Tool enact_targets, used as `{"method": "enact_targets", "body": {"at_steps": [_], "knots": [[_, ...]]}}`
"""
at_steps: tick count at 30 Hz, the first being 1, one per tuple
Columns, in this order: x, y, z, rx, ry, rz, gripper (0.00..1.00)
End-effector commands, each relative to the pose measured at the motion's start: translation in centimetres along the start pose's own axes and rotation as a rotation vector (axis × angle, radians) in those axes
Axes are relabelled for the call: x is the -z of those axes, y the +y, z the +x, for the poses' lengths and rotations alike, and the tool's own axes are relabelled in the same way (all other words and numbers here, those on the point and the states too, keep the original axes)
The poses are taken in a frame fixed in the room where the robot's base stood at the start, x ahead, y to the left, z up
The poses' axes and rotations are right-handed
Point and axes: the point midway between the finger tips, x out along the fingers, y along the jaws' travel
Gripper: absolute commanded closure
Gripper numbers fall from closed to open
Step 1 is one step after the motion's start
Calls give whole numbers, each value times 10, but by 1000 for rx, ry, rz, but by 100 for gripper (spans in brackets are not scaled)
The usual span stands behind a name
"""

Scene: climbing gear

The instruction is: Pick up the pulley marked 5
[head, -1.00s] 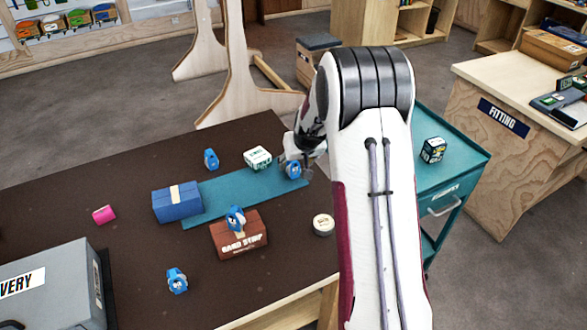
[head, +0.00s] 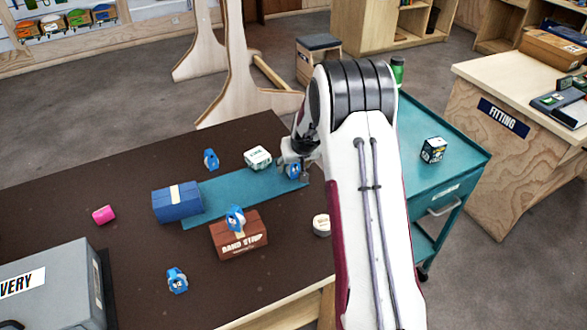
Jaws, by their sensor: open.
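Several blue pulleys show in the head view, and their numbers are too small to read, so I cannot tell which is marked 5. One pulley (head: 293,171) is at the right end of the teal mat (head: 235,192). Another pulley (head: 210,159) stands behind the mat. A third pulley (head: 235,218) sits on the brown "BAND STRIP" box (head: 238,238), and another pulley (head: 177,281) is near the table's front. My gripper (head: 296,170) is open at the pulley on the mat's right end. My arm partly hides the fingers, and I cannot tell whether they touch it.
A blue box (head: 177,203) is at the mat's left end, and a white-green box (head: 257,158) is behind the mat. A round tape roll (head: 321,225), pink block (head: 104,215) and grey case (head: 50,285) are on the dark table. A teal cart (head: 450,165) stands at right.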

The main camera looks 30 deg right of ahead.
Motion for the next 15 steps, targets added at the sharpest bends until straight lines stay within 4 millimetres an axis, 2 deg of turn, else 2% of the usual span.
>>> {"method": "enact_targets", "body": {"at_steps": [6,15], "knots": [[0,0,16,0,-1,-1,48],[0,0,19,0,0,-1,48]]}}
